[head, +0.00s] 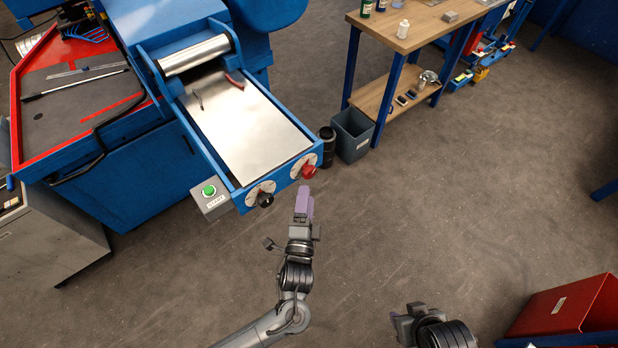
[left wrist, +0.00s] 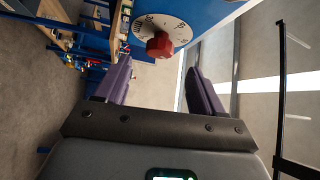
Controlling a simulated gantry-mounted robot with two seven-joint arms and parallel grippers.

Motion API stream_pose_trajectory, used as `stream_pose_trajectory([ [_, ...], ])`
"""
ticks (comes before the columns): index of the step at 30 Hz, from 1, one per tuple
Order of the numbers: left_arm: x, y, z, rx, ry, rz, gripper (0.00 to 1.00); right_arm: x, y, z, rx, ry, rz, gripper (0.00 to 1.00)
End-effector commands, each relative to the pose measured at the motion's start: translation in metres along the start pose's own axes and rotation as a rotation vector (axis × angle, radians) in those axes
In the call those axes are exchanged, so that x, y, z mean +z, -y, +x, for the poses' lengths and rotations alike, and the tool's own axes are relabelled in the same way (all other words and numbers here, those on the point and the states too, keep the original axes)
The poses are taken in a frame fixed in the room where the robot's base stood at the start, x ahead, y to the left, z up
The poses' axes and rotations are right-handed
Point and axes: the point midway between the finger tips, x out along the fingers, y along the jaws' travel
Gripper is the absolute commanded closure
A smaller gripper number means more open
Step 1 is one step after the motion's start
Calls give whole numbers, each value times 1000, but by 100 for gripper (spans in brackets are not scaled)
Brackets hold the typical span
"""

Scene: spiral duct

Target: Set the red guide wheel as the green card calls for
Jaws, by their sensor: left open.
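The red guide wheel (head: 309,171) is a knob on a white numbered dial at the right of the blue machine's front panel. It also shows in the left wrist view (left wrist: 159,45), ahead of the gap between my fingers. My left gripper (head: 304,190) has purple finger pads, stands open just in front of the wheel and holds nothing. The wheel looks apart from both fingers. My right gripper (head: 405,318) is low in the head view, away from the machine; its jaws do not show clearly. I cannot make out a green card.
A black knob (head: 265,199) on a second dial sits left of the red wheel. A grey box with a green button (head: 209,190) is beside it. A grey bin (head: 352,135) stands right of the machine, by a wooden workbench (head: 430,22). The floor in front is clear.

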Motion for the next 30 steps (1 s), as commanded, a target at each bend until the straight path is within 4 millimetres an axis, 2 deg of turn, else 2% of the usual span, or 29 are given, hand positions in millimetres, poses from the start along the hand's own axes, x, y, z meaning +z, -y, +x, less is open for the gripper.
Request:
stream_pose_trajectory([
  [1,0,1,10,-2,1,1,31,0,0,1,0,0,1,57],
  [6,0,0,37,-2,0,1,31,1,1,3,-2,0,3,57],
  [12,0,0,59,1,-1,0,31,1,1,5,-3,0,5,57],
  [18,0,0,68,2,0,-1,31,2,1,5,-3,0,4,57],
  [26,0,0,69,2,0,-1,31,2,1,6,-3,1,4,57],
  [30,0,0,69,2,0,-1,50,2,1,6,-3,1,3,57],
])
